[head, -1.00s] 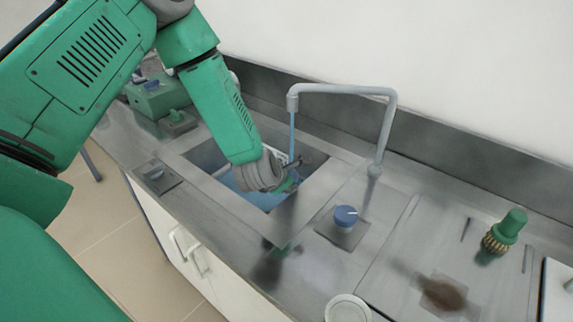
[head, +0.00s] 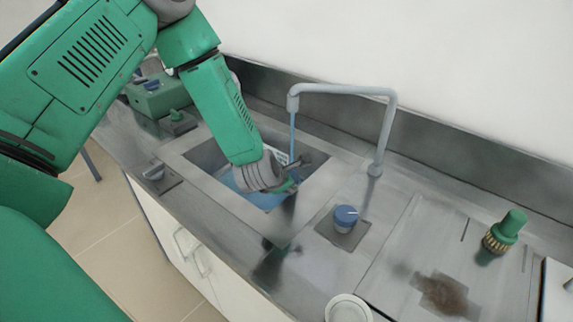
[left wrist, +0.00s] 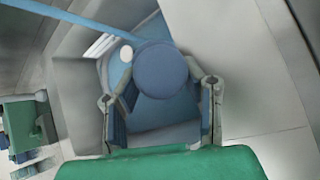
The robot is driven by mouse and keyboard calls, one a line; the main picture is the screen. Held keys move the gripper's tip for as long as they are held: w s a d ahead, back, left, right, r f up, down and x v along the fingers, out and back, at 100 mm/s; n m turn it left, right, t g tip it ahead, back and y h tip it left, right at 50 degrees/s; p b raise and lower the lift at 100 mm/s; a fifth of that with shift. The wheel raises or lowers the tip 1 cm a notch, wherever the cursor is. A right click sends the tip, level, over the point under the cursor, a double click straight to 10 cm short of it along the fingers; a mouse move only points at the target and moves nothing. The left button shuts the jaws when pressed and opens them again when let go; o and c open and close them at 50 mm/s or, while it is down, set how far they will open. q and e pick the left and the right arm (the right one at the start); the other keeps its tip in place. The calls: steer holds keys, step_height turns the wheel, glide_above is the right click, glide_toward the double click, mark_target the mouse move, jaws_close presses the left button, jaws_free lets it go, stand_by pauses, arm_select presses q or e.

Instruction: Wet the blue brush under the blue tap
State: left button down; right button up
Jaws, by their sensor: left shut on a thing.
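My left gripper (head: 294,176) reaches down into the sink (head: 213,154) from the left. In the left wrist view its two fingers (left wrist: 160,108) are shut on the blue brush (left wrist: 160,70), whose round blue end faces the camera. The brush's lower part is hidden; in the head view the gripper mostly hides it. My right gripper is not seen.
A blue knob (head: 346,218) sits on the counter right of the sink. A green-topped thing with a ribbed golden base (head: 505,233) stands at the right, near a brown patch (head: 443,293). A green box (head: 157,96) is at the left. The sink walls surround my gripper.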

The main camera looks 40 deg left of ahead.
arm_select(q)
steer(key=shift+s+d+r+p, duration=0.25)
steer(key=shift+s+d+p, duration=0.1)
steer(key=shift+s+d, duration=0.25)
steer(key=s+d+r+p, duration=0.1)
steer(key=s+d+r, duration=0.1)
steer(key=r, duration=0.1)
steer(key=shift+s+d+p, duration=0.1)
steer(key=shift+d+p, duration=0.15)
steer(key=shift+p, duration=0.15)
steer(key=shift+s+a+r, duration=0.15)
steer(key=shift+s+a, duration=0.05)
steer(key=shift+a, duration=0.15)
